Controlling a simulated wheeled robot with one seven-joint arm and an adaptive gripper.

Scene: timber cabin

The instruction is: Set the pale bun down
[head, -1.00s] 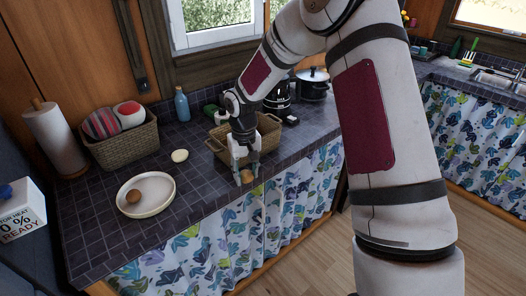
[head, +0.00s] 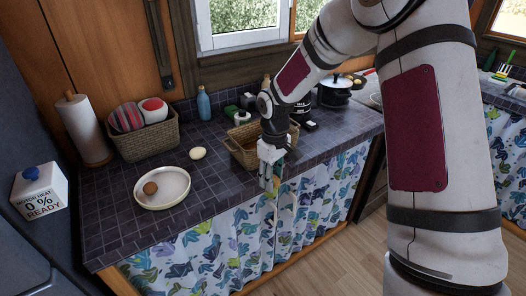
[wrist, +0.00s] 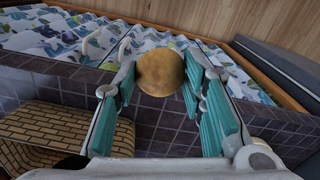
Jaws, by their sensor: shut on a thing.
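My gripper (head: 268,182) is low at the counter's front edge, in front of the wicker basket. In the wrist view my gripper (wrist: 160,85) is shut on a round golden-brown bun (wrist: 161,73), held between the teal finger pads. The counter edge and patterned curtain show behind it. In the head view the fingers mostly hide this bun. A pale cream round thing (head: 198,153) lies on the dark tiled counter (head: 215,190), behind and right of a plate. The white plate (head: 178,197) holds a small brown round thing (head: 150,188).
The wicker basket (head: 242,157) stands just behind my gripper; it also shows in the wrist view (wrist: 45,133). Another basket (head: 155,141) with round things, a paper roll (head: 82,132) and a blue bottle (head: 204,103) stand at the back.

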